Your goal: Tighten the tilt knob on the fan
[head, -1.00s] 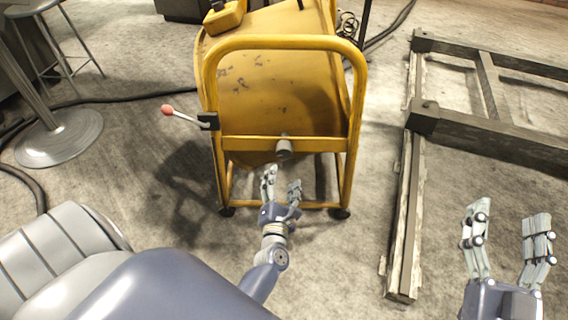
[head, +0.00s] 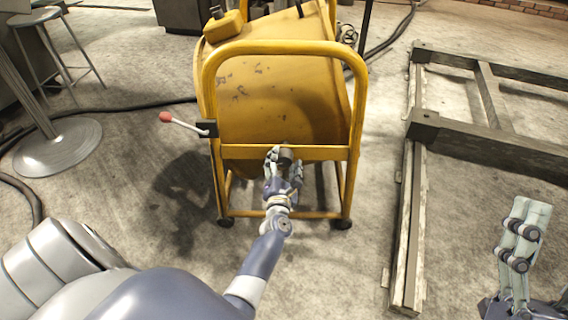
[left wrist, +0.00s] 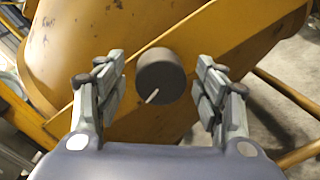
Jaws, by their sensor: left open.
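The yellow fan (head: 290,95) stands on a tubular yellow frame with wheels. My left gripper (head: 284,162) is open, with a finger on either side of the knob. In the left wrist view the fingers (left wrist: 163,88) stand apart, with gaps between them and the knob. My right gripper (head: 520,240) is at the right edge, partly cut off, away from the fan; its fingers overlap in the picture.
A lever with a red tip (head: 180,121) sticks out left from the fan's frame. A wooden frame with dark corner brackets (head: 414,190) lies on the right. A stool (head: 58,50), a round metal base (head: 58,147) and a black hose (head: 140,98) are on the left.

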